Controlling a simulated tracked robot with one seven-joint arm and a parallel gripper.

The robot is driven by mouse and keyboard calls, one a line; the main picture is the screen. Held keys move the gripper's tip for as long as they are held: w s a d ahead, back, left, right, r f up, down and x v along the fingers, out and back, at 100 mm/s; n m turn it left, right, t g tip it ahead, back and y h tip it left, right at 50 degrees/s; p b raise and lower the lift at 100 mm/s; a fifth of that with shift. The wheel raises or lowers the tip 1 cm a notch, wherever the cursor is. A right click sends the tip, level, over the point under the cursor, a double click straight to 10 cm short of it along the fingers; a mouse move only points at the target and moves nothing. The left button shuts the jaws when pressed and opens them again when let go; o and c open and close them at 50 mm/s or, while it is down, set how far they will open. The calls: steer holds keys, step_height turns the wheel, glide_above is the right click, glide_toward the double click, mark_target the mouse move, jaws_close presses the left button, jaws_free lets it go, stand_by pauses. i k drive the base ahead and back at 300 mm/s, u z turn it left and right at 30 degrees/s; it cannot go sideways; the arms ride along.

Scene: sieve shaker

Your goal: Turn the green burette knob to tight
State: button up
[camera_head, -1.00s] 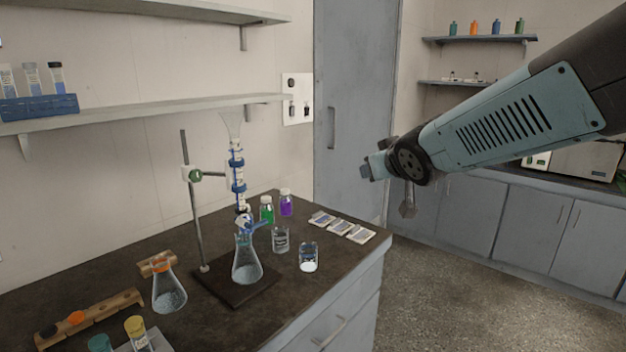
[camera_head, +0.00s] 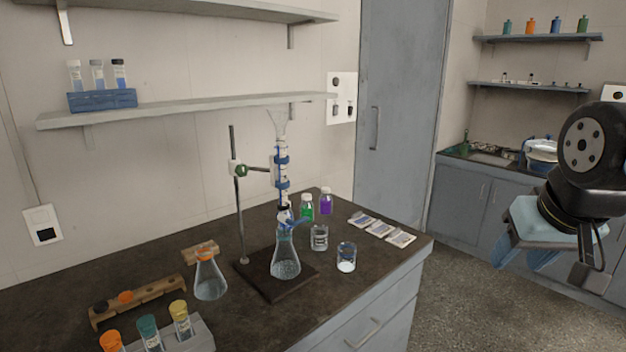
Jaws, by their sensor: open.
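A burette (camera_head: 282,172) with blue bands and a funnel on top stands upright beside a thin metal stand rod (camera_head: 236,215). A green knob (camera_head: 241,171) is on the clamp at the rod, left of the burette. Whether the knob is tight or loose cannot be told. A conical flask (camera_head: 286,263) with clear contents sits on the dark stand base (camera_head: 268,290) below the burette. My gripper (camera_head: 550,262) is at the right side of the view, far from the knob, pointing down. It is open and holds nothing that I can see.
On the bench are an orange-collared flask (camera_head: 209,280), a wooden rack (camera_head: 140,298), capped vials (camera_head: 150,335), green and purple bottles (camera_head: 326,203), a beaker (camera_head: 346,258) and packets (camera_head: 383,229). A shelf (camera_head: 190,110) hangs above. Floor is free to the right.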

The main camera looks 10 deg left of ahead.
mark_target(241, 170)
steer(key=u, duration=0.85)
steer(key=k, duration=0.85)
steer(key=u, duration=0.35)
steer(key=i, duration=1)
steer(key=z, duration=0.05)
